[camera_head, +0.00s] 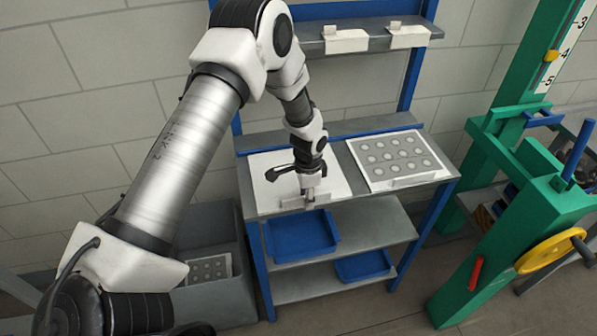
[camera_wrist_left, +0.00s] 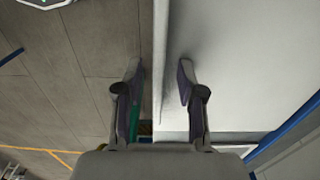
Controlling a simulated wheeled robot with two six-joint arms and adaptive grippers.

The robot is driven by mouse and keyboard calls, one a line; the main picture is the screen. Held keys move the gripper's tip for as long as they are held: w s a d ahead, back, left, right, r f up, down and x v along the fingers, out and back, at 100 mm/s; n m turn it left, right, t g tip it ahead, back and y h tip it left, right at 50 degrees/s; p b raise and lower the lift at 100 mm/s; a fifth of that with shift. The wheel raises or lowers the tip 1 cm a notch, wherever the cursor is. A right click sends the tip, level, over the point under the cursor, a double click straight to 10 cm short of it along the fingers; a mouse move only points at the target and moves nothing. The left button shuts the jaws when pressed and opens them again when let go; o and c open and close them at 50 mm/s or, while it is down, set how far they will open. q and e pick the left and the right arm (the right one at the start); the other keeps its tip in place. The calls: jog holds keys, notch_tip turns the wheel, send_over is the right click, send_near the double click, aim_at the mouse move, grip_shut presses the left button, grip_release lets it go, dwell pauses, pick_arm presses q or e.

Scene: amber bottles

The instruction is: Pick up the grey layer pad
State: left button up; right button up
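A plain pale grey-white pad (camera_head: 272,197) lies flat on the left half of the rack's worktop in the head view; it looks like the layer pad, though I cannot tell this for certain. In the left wrist view a broad pale surface (camera_wrist_left: 235,70) fills the right side, with its edge running between my fingers. My left gripper (camera_head: 309,199) points down at the pad's front edge. The gripper (camera_wrist_left: 158,72) is open, one finger on each side of that edge, with gaps showing. My right gripper is not in view.
A card with grey round spots (camera_head: 400,158) lies to the right on the worktop. Blue trays (camera_head: 302,235) sit on the shelves below. A grey bin (camera_head: 225,303) with a spotted sheet stands at left. A green frame with a yellow handwheel (camera_head: 548,252) stands at right.

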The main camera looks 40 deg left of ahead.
pick_arm(q)
jog(key=shift+w+f, duration=0.2)
jog(key=shift+s+r, duration=0.3)
jog(key=shift+s, duration=0.15)
grip_shut()
jog(key=shift+w, duration=0.1)
